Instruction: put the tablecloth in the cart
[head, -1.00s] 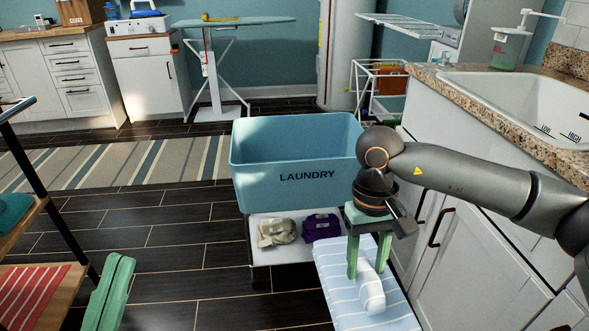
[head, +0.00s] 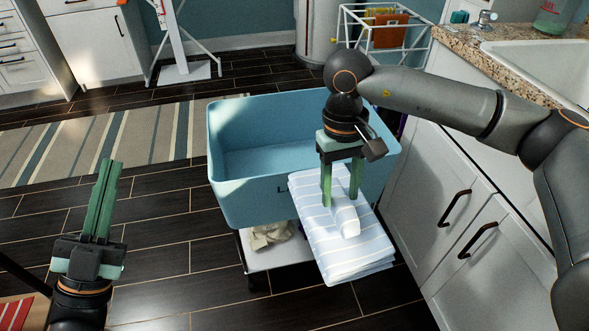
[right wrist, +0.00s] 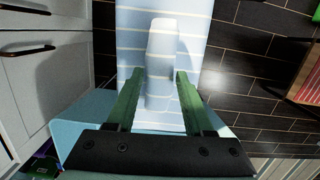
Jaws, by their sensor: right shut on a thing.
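The tablecloth (head: 345,245) is a folded, pale blue cloth with white stripes. It is in my right gripper (head: 341,203), whose green fingers are shut on a raised fold at its middle. The fold shows between the fingers in the right wrist view (right wrist: 160,75). The cart is a blue laundry tub (head: 240,200) on a white-shelved frame. The tablecloth covers part of the tub's front right side and its lettering; its far end overlaps the rim in the head view. My left gripper (head: 103,200) is empty at the left, its fingers together, away from the cart.
A crumpled beige cloth (head: 270,236) lies on the cart's lower shelf. White cabinets (head: 450,200) and a granite counter with a sink stand close on the right. A drying rack (head: 385,30) stands behind. Dark floor (head: 170,225) is clear to the left of the cart.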

